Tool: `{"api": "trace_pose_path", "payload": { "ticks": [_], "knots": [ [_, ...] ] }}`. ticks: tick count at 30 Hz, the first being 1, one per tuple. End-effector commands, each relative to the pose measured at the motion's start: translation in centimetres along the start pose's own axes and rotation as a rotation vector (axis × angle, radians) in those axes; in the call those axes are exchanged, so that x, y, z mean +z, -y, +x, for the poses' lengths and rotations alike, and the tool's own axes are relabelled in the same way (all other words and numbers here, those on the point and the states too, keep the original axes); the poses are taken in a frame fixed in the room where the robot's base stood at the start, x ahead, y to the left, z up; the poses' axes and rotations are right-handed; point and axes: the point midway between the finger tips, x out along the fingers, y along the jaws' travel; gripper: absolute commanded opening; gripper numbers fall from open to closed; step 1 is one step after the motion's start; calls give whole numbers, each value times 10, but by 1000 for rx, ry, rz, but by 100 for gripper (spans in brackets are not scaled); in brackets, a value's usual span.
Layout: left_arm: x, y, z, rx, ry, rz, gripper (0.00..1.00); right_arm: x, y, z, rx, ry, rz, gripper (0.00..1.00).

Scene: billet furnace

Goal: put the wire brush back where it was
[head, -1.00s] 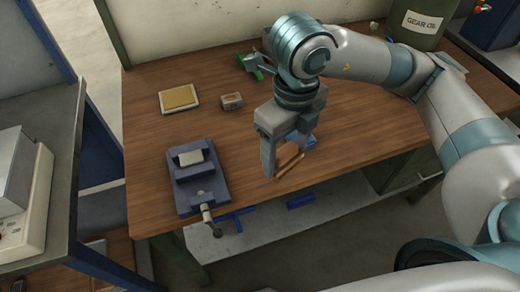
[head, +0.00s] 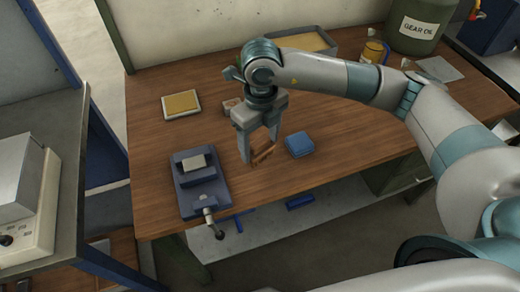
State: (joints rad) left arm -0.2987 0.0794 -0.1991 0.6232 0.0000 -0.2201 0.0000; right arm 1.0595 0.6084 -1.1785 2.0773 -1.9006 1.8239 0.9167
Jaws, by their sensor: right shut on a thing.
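My right gripper (head: 259,153) is shut on a brown, wooden-looking piece, the wire brush (head: 264,153), over the middle of the wooden workbench (head: 345,150). The fingers cover part of the brush, and its bristles cannot be made out. I cannot tell whether the brush touches the bench top. My left gripper is not in view.
A blue-grey vise (head: 199,185) holding a pale block stands left of the gripper. A blue box (head: 299,145) lies close on its right. A small box (head: 231,104), a yellow pad (head: 181,103), a shallow tray (head: 333,47) and a jar (head: 374,51) stand farther back.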

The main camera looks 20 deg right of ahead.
Motion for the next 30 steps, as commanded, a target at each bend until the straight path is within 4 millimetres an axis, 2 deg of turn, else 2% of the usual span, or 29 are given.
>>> {"api": "trace_pose_path", "payload": {
  "ticks": [5, 10, 15, 28, 29, 30],
  "knots": [
    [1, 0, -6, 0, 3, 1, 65, 0, 0, 5, 0, -1, 1, 42],
    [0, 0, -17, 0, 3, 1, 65, -1, 0, 25, 0, -4, 2, 42],
    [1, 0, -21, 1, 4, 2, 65, -1, 0, 38, -1, 0, 0, 42],
    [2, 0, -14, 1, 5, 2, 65, -1, 0, 44, 0, 1, 0, 42],
    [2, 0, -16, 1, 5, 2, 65, -1, 0, 42, -1, 0, 0, 73],
    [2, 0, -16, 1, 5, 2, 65, -1, 0, 42, 0, 0, 0, 83]
  ]
}}
